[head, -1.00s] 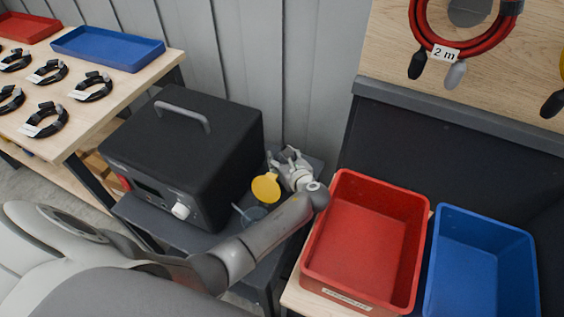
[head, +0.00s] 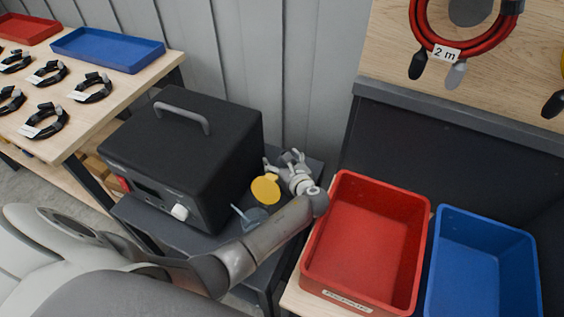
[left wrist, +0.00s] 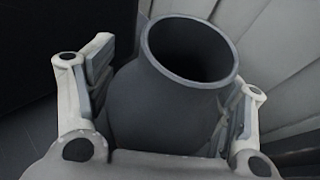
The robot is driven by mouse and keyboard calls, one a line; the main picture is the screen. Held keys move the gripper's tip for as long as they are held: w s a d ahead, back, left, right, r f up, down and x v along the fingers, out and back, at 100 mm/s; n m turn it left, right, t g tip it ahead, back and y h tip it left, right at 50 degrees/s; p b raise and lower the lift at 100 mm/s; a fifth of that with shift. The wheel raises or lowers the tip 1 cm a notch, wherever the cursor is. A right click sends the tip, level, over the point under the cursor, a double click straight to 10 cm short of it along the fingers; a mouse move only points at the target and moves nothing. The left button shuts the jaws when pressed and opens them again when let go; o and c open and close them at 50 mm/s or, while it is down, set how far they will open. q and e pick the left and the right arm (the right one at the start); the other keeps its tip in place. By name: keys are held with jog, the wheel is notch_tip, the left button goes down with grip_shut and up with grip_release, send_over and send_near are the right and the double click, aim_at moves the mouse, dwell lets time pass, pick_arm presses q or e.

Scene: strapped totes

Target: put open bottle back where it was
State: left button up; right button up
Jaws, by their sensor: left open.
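The open bottle (left wrist: 155,105) is dark grey, with a wide round uncapped mouth tilted toward the left wrist camera. My left gripper (left wrist: 168,90) is open, with one finger on each side of the bottle's body. The right finger is partly behind the bottle, and I cannot tell whether either finger touches it. In the head view my left gripper (head: 281,161) is over the dark stand (head: 230,244), to the right of the black box. I cannot make out the bottle clearly there. My right gripper is not in view.
The black box (head: 187,140) with a handle fills much of the stand. A yellow round piece (head: 265,190) and a grey-blue piece (head: 254,218) are close in front of my left gripper. A red tote (head: 425,250) and a blue tote (head: 531,270) stand at right.

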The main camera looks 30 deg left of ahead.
pick_arm(q)
jog(key=shift+r, duration=0.2)
jog(key=p+v, duration=0.1)
jog(key=v, duration=0.6)
jog(key=shift+s+d, duration=0.1)
jog(key=shift+d, duration=0.1)
